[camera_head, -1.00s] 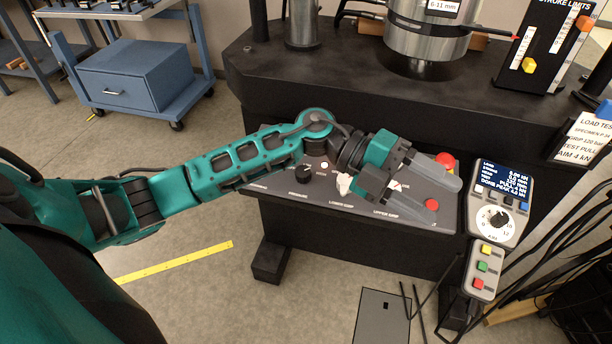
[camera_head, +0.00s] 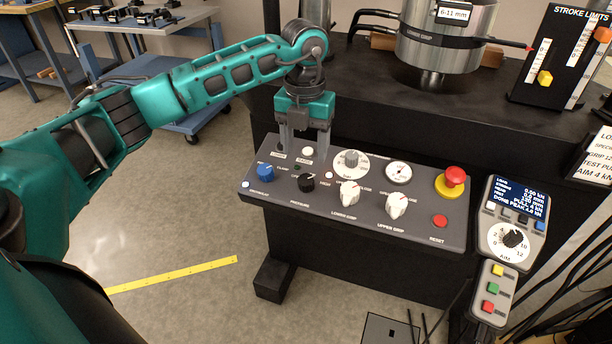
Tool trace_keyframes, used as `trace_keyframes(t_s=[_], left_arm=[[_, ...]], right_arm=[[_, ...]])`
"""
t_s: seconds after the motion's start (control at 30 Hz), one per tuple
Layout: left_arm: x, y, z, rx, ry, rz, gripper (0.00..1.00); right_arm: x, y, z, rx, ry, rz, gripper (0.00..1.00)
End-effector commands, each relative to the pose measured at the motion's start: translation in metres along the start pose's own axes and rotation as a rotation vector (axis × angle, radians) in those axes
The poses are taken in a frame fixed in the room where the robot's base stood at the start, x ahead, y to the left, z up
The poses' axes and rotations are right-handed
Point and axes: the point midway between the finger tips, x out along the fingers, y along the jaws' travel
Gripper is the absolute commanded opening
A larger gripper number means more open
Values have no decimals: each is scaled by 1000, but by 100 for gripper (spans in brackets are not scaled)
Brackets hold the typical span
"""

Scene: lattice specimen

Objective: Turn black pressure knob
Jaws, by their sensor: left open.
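The black pressure knob (camera_head: 306,183) sits on the sloped grey control panel (camera_head: 320,222), above the label "PRESSURE". My left gripper (camera_head: 305,152) points down over the panel's upper left part. Its two fingers are apart with nothing seen between them. Whether the fingertips touch the panel I cannot tell. My right gripper is not in view.
Near the black knob are a blue knob (camera_head: 265,172), two white grip knobs (camera_head: 348,194) (camera_head: 397,205), a grey dial (camera_head: 352,162) and a gauge (camera_head: 398,173). A red emergency button (camera_head: 452,180) and red reset button (camera_head: 440,221) are at right. A pendant (camera_head: 510,235) hangs beyond.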

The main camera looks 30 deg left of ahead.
Motion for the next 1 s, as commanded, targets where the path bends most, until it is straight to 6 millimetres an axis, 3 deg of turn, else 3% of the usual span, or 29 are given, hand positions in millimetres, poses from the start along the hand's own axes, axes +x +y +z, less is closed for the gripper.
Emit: trace_keyframes(t_s=[0.03, 0.2, 0.4, 0.8, 1.0], left_arm=[[14, 0, -1, 0, 4, 1, 63], [47, -1, -1, 2, 2, -2, 63], [72, -1, 0, 2, 2, -3, 63], [79, -1, 0, 3, -1, -3, 63], [79, -1, 0, 3, -1, -4, 45]], right_arm=[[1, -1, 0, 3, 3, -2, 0], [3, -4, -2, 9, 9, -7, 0], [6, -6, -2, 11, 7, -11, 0], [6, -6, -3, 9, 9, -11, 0], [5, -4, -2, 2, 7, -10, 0]])
